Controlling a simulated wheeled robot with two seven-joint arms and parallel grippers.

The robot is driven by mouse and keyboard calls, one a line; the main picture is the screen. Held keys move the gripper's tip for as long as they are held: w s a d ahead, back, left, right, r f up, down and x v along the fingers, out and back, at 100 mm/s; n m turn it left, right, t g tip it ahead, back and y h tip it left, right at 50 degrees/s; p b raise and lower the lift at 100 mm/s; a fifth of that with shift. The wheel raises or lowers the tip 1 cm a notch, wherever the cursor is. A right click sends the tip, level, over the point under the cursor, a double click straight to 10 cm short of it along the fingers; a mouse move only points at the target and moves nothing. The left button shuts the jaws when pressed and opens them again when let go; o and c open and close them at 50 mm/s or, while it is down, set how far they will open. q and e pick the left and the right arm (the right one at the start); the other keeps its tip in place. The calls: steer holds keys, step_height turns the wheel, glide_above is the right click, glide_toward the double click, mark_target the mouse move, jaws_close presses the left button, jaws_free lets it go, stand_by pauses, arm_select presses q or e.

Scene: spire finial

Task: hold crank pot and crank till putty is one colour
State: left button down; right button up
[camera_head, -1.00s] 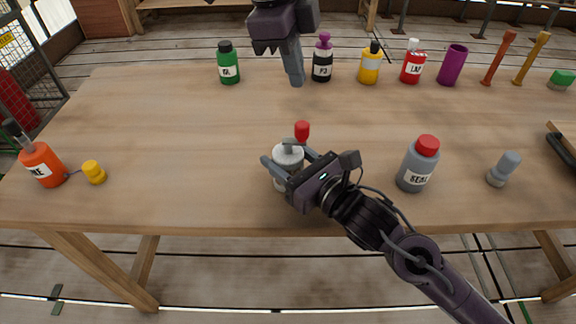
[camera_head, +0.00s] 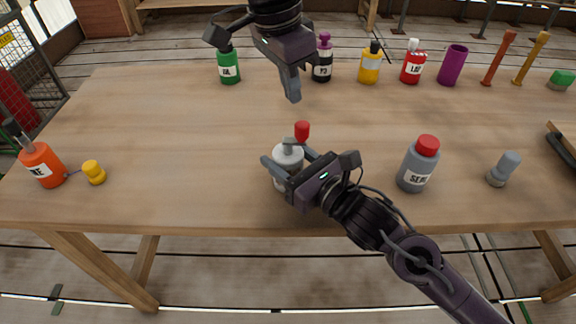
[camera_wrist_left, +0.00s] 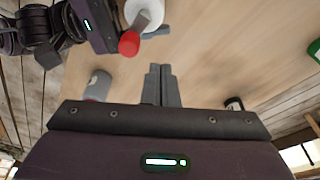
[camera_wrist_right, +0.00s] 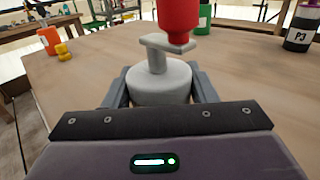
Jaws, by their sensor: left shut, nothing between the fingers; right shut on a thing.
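The crank pot (camera_head: 288,157) is a small white-grey pot standing on the table, with a grey crank arm on top. A red knob (camera_head: 302,131) sits at the end of the crank arm. My right gripper (camera_head: 290,168) is shut around the pot's body, one finger on each side, as the right wrist view shows with the pot (camera_wrist_right: 160,85). My left gripper (camera_head: 293,95) is shut and empty above the table, behind the knob. In the left wrist view its fingers (camera_wrist_left: 161,88) lie together, apart from the red knob (camera_wrist_left: 129,43). The putty inside is hidden.
A grey bottle with a red cap (camera_head: 418,165) stands right of the pot. An orange bottle (camera_head: 42,164) and a yellow knob-shaped piece (camera_head: 94,172) are at the left. Several bottles, a purple cup (camera_head: 452,65) and tools line the back. The table's middle left is clear.

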arm_select(q)
steer(key=shift+a+x, duration=0.2)
steer(key=shift+x, duration=1)
steer(key=shift+s+f, duration=0.1)
stand_by(1.0)
steer(key=shift+a+x, duration=0.1)
steer(key=shift+x, duration=0.6)
steer(key=shift+a+x, duration=0.15)
steer(key=shift+x, duration=0.55)
steer(key=shift+s+d, duration=0.1)
steer(key=shift+s, duration=0.15)
steer(key=shift+s+d, duration=0.25)
steer(key=shift+s, duration=0.15)
steer(key=shift+d, duration=0.1)
